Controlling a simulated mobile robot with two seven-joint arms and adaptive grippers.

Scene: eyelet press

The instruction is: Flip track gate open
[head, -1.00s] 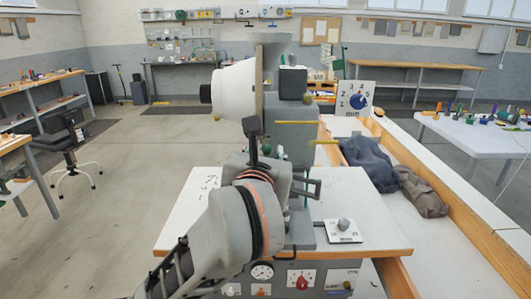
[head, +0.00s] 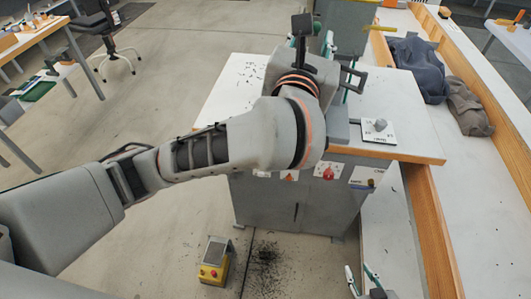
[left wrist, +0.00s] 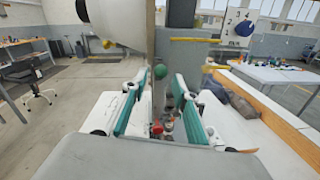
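The press (head: 343,15) stands on a white-topped bench; its upper part is out of the head view. In the left wrist view a yellow bar (left wrist: 194,40) and a second yellow bar (left wrist: 215,68) stick out from its column. I cannot tell which part is the track gate. My left gripper (head: 318,42) is at the press, mostly hidden behind my wrist. In the left wrist view its teal-padded fingers (left wrist: 160,95) are apart, with a green ball (left wrist: 160,71) beyond them and small red parts between. My right gripper (head: 359,270) shows at the bottom edge, fingers apart and empty.
The bench top (head: 225,95) has dark specks on its left side. A small plate with a grey knob (head: 379,125) sits at its right front. A wood-edged conveyor (head: 432,215) with dark sacks (head: 415,65) runs along the right. A yellow pedal box (head: 214,262) stands on the floor.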

